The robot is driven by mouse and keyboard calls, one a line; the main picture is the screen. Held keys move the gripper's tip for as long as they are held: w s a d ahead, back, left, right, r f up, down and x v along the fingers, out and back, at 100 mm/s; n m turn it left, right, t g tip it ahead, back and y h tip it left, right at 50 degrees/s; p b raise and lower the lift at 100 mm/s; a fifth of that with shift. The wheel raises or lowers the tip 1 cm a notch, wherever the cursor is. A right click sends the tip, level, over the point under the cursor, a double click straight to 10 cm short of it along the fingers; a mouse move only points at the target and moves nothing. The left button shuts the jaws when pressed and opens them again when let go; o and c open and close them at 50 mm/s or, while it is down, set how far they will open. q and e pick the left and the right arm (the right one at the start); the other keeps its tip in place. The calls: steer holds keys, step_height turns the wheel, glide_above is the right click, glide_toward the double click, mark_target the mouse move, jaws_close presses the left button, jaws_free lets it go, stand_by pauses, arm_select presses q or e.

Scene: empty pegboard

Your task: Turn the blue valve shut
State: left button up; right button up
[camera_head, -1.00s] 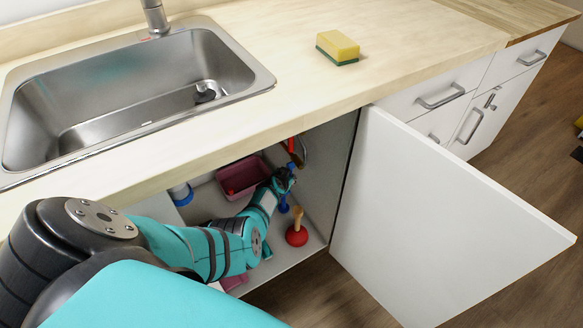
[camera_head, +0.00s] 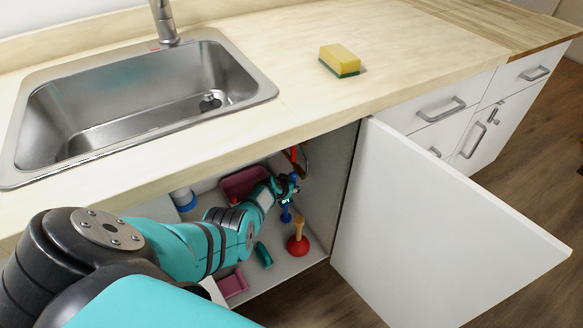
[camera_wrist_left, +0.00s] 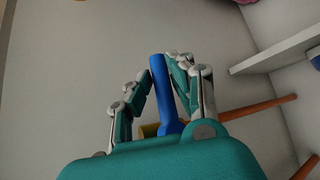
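The blue valve's handle (camera_wrist_left: 160,85) is a flat blue lever in the left wrist view, with a bit of brass-yellow body (camera_wrist_left: 149,130) beneath it. My left gripper (camera_wrist_left: 158,72) has one finger on each side of this lever. The right finger is against or very near it; I cannot tell whether the left finger touches. In the head view my left gripper (camera_head: 288,186) is inside the open cabinet under the sink, at the pipes on its right side. It hides most of the valve there. My right gripper is not in view.
A red handle (camera_head: 293,153) is just above my gripper. A pink bin (camera_head: 240,183), a red plunger (camera_head: 298,245) and a small teal object (camera_head: 263,255) are in the cabinet. The white door (camera_head: 440,225) stands open at right. A sponge (camera_head: 340,60) lies on the counter.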

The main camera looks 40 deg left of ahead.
arm_select(q)
steer(key=o, duration=0.3)
steer(key=shift+o, duration=0.2)
steer(key=v, duration=1.2)
stand_by(0.6)
